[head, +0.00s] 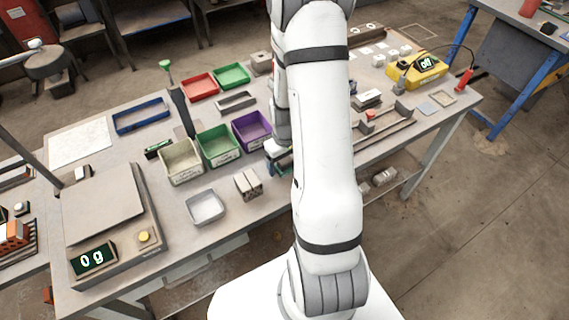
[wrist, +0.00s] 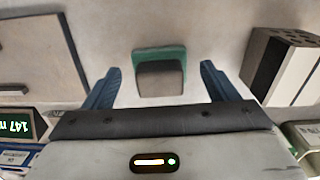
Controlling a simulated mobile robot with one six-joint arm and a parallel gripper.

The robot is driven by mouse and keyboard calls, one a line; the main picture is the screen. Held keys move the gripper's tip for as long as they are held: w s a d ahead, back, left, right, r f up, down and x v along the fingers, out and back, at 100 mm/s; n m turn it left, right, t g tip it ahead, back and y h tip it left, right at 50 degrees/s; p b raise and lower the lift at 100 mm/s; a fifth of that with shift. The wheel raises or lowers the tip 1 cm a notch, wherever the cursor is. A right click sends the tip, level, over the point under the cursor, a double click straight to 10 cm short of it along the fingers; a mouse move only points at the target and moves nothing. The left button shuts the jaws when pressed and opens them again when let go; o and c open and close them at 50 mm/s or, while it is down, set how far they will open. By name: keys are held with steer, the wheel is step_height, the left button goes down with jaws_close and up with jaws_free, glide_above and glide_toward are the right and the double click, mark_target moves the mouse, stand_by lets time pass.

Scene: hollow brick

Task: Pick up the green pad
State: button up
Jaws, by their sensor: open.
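The green pad (wrist: 158,52) lies on the table in the wrist view, with its green edge showing at the top and right. A grey block (wrist: 160,80) sits over most of the pad and hides its middle. My gripper (wrist: 160,74) is open, with one blue finger left of the pad and block and one right of them. There is a gap on both sides and nothing is held. In the head view my gripper (head: 279,152) is low over the table, mostly hidden behind my arm. I cannot make out the pad clearly there.
A hollow grey block (wrist: 285,68) stands close right of the right finger. A flat tan board with a dark bar (wrist: 38,55) lies to the left. In the head view, purple (head: 252,131), green (head: 218,146) and cream (head: 181,161) bins stand left of my gripper.

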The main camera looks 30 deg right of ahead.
steer(key=shift+f, duration=0.35)
steer(key=c, duration=1.1)
